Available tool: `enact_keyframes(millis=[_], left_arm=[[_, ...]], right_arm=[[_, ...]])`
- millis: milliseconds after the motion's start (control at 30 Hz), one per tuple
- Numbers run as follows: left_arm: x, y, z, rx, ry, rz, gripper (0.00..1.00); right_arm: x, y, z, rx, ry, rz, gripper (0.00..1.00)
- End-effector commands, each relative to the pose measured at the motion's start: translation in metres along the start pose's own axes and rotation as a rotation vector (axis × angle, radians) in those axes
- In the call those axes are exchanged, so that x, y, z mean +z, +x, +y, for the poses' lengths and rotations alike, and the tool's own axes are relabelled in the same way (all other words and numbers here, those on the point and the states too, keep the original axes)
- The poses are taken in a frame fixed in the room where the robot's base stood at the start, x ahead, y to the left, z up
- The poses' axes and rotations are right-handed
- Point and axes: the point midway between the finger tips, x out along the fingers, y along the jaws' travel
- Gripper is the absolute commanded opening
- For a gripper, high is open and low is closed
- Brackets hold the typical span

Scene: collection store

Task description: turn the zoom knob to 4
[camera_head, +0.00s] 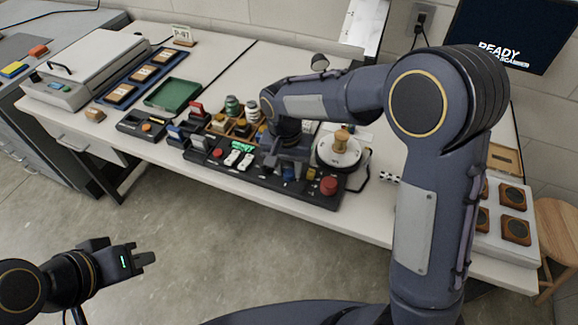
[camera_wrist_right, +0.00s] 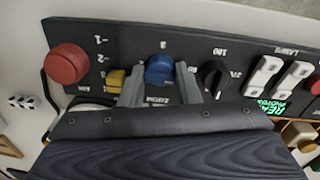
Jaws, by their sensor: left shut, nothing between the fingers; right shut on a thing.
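A black control panel (camera_head: 255,186) lies along the table's front edge. In the right wrist view, a blue knob (camera_wrist_right: 160,70) sits between the two fingers of my right gripper (camera_wrist_right: 160,88), which is shut on it. A numeral that looks like 3 is printed beside this knob; the rest of its label is partly hidden and I cannot read its pointer. The blue knob also shows in the head view (camera_head: 289,174), below my right gripper (camera_head: 283,168). My left gripper (camera_head: 146,259) is shut and empty over the floor, away from the table.
A black knob (camera_wrist_right: 213,75) and a yellow control (camera_wrist_right: 116,80) flank the blue knob closely. A red button (camera_head: 329,185) stands at the panel's right end. White switches (camera_head: 239,159) lie left of my right gripper. A round white device (camera_head: 338,155) stands behind.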

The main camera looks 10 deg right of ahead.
Motion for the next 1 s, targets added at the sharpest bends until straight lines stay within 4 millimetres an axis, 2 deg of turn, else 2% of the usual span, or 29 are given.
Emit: enact_keyframes(millis=[33, 67, 200, 533, 900, 1000], left_arm=[[0.0, 0.0, 0.0, 0.0, 0.0, 0.0, 0.0], [0.0, 0.0, 0.0, 0.0, 0.0, 0.0, 0.0], [0.0, 0.0, 0.0, 0.0, 0.0, 0.0, 0.0], [0.0, -0.001, 0.0, 0.0, 0.0, 0.0, 0.0], [-0.003, -0.007, 0.003, 0.0, 0.0, 0.0, 0.0], [-0.004, -0.007, 0.003, 0.0, 0.0, 0.0, 0.0]], right_arm=[[0.001, 0.001, -0.001, -0.001, -0.002, -0.002, 0.07], [0.001, 0.001, -0.001, -0.001, -0.002, -0.002, 0.32], [0.001, 0.001, -0.001, -0.001, -0.002, -0.001, 0.5], [0.0, -0.005, -0.001, -0.001, -0.001, 0.001, 0.5], [0.0, -0.063, -0.001, -0.004, -0.002, 0.002, 0.5], [0.0, -0.073, -0.001, -0.002, -0.002, 0.001, 0.5]])
